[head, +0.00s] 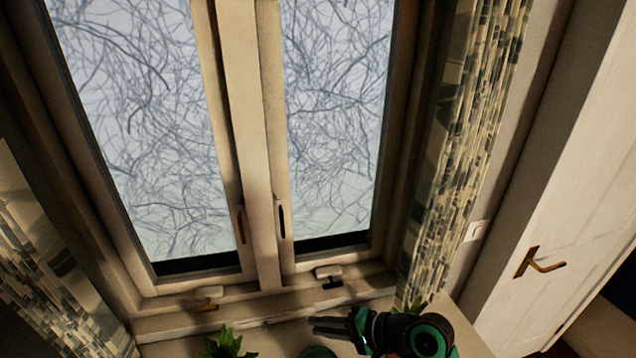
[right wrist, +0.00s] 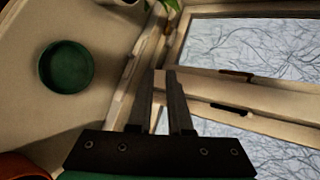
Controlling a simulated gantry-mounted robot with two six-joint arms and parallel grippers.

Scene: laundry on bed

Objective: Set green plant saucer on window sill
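The green plant saucer (right wrist: 66,67) is a round, shallow, empty dish. It lies flat on a pale surface left of my right gripper in the right wrist view. In the head view only its upper edge (head: 318,352) shows at the bottom. The window sill (head: 262,311) runs below the window, behind the pale surface. My right gripper (head: 318,325) points left, above the saucer in the picture and close to the sill. Its two fingers (right wrist: 165,82) stand apart with nothing between them. My left gripper is in neither view.
A leafy plant (head: 226,346) stands at the bottom of the head view, left of the saucer. More leaves (head: 414,305) show behind my right arm. Window latches (head: 329,275) and (head: 208,297) stick out near the sill. Patterned curtains (head: 465,140) hang at both sides.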

